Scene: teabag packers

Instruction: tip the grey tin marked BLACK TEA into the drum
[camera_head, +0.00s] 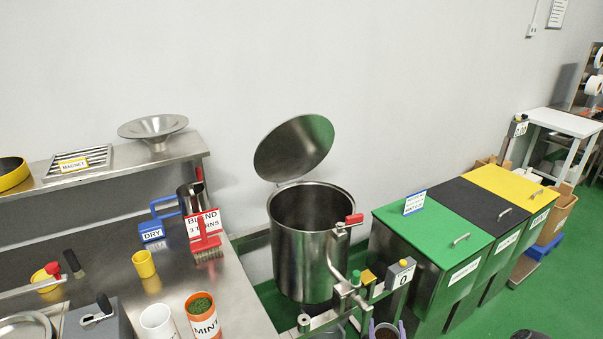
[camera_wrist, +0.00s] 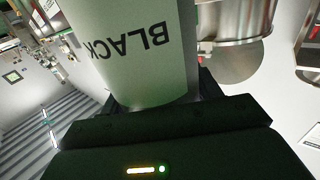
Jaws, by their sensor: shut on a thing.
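The grey tin (camera_wrist: 150,55) marked BLACK is in my gripper (camera_wrist: 158,102) in the wrist view. The dark jaws are shut on its sides, and its lettering appears upside down in that picture. The rest of the label is out of frame. The steel drum (camera_head: 312,265) stands open in the head view, its round lid (camera_head: 294,147) raised behind it. The drum also seems to show at the upper right of the wrist view (camera_wrist: 235,22), apart from the tin. A round vessel with dark contents (camera_head: 386,334) is cut off at the head view's bottom edge; I cannot tell whether it is the tin.
Green (camera_head: 430,226), black and yellow lidded bins stand to the right.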

